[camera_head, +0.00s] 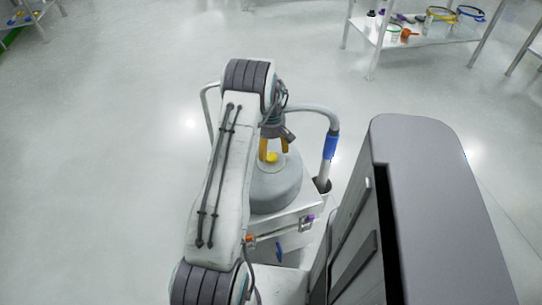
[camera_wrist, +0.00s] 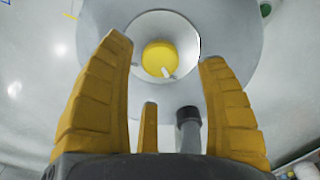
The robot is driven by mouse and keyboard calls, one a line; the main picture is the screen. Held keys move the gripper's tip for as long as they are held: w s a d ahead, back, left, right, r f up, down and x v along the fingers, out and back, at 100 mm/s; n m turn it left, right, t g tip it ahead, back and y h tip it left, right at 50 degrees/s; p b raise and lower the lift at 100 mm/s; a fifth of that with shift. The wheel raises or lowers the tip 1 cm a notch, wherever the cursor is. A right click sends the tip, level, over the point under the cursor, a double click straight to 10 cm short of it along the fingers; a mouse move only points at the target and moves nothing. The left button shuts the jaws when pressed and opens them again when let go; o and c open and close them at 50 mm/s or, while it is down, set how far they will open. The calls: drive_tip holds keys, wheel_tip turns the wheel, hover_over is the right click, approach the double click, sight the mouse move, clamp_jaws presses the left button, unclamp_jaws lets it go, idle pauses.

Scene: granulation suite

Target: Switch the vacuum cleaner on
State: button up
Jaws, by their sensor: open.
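The vacuum cleaner (camera_head: 275,192) has a round grey top on a pale, boxy cart, with a hose and blue-banded wand at its right. A yellow round knob (camera_wrist: 160,57) with a small pale pointer sits in a light recessed ring on its top; it also shows in the head view (camera_head: 271,157). My gripper (camera_wrist: 172,50) is open, with its yellow fingers to the left and right of the knob in the wrist view. In the head view my gripper (camera_head: 273,150) points down just over the knob. I cannot tell whether the fingers touch anything.
A tall grey cabinet-like body (camera_head: 430,190) stands close at the right. A shelf table (camera_head: 410,35) with jars and small items stands at the back right. The floor (camera_head: 110,150) at the left is clear.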

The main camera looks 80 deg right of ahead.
sight(271, 156)
drive_tip(key=shift+f, duration=2)
drive_tip(key=shift+c, duration=0.3)
drive_tip(key=c, duration=1.1)
drive_tip(key=shift+c, duration=0.2)
drive_tip(key=m+b, duration=0.2)
drive_tip(key=m, duration=0.1)
drive_tip(key=shift+f, duration=0.1)
drive_tip(key=m+b, duration=0.2)
drive_tip(key=m, duration=0.3)
drive_tip(key=shift+m, duration=0.3)
drive_tip(key=m+b, duration=0.1)
drive_tip(key=m, duration=0.3)
drive_tip(key=shift+m, duration=0.3)
drive_tip(key=shift+m+b, duration=0.35)
drive_tip(key=shift+m, duration=1.95)
